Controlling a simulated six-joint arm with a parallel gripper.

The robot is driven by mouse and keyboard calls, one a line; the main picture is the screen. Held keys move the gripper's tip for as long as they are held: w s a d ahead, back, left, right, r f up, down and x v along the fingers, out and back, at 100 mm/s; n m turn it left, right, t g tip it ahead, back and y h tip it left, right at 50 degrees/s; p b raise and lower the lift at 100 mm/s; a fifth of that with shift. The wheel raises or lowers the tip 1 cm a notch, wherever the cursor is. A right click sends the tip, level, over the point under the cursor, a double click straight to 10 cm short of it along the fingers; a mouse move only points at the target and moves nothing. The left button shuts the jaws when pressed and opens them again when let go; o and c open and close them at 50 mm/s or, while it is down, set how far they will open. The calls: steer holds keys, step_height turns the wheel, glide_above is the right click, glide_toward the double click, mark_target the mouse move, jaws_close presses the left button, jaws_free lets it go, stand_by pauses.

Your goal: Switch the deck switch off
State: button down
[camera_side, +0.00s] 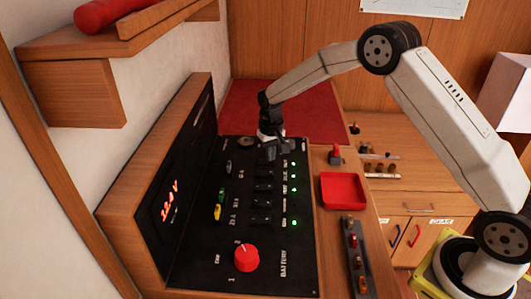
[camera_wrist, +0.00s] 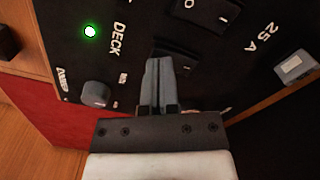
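The deck switch (camera_wrist: 178,57) is a black rocker on the black panel in the wrist view, beside the printed word DECK (camera_wrist: 121,40). A green light (camera_wrist: 90,31) on that row is lit. My gripper (camera_wrist: 158,64) appears shut and empty, its fingertips overlapping the switch in the picture. I cannot tell whether they touch it, and they hide part of it. In the side view my gripper (camera_side: 280,152) is low over the far end of the panel (camera_side: 190,250) and hides the deck switch there.
More black rockers (camera_side: 262,203) with green lights run towards the near end. A red battery knob (camera_side: 246,257) is nearest. Coloured fuses (camera_side: 218,212) lie left of the rockers. A grey knob (camera_wrist: 96,93) sits beside the deck row. A red tray (camera_side: 343,190) stands right of the panel.

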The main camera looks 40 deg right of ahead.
mark_target(273, 162)
steer(key=shift+f, duration=0.15)
steer(key=shift+r, duration=3.5)
steer(key=shift+s+a+r, duration=0.1)
steer(key=shift+s+r, duration=0.1)
steer(key=shift+s, duration=0.35)
steer(key=s+a+n+t, duration=0.2)
steer(key=s+n, duration=0.1)
steer(key=s, duration=2.2)
steer(key=shift+s+f+t, duration=0.15)
steer(key=shift+f+t, duration=0.05)
steer(key=shift+t, duration=0.1)
